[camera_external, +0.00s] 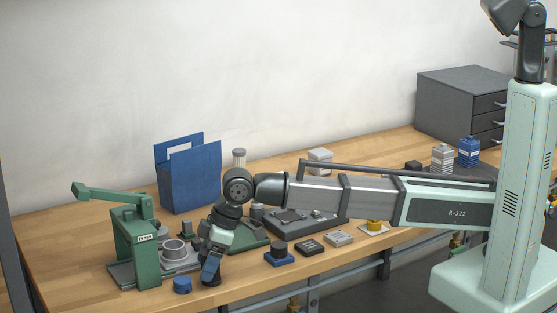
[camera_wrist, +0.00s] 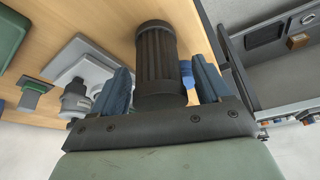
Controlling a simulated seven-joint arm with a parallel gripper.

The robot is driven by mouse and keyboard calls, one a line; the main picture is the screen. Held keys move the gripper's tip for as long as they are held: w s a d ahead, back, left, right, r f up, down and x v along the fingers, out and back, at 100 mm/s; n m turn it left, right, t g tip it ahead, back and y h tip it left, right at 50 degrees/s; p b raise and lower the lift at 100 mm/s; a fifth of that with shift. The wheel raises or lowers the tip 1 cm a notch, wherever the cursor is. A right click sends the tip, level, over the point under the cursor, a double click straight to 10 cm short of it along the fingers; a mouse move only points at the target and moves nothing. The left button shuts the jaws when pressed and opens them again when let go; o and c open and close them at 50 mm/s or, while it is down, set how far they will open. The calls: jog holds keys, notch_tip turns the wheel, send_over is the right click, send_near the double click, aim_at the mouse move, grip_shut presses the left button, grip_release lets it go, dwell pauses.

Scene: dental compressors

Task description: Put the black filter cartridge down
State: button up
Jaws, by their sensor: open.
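The black filter cartridge (camera_wrist: 158,55) is a dark ribbed cylinder. In the wrist view it sits between my two blue fingers, with a narrow gap showing on each side. My gripper (camera_wrist: 161,72) is open around it. In the external view my gripper (camera_external: 211,268) points down close to the front edge of the workbench (camera_external: 80,260). Only a dark bit of the cartridge shows below the fingers there, and its contact with the bench is hard to make out.
A green press (camera_external: 147,250) stands left of my gripper, with a grey ring-shaped part (camera_external: 174,250) beside it. A blue cap (camera_external: 183,285) lies close by on the left. A blue holder (camera_external: 190,178) stands behind. Several small parts lie right along the front edge.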

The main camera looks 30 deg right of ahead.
jog(key=v, duration=1.2)
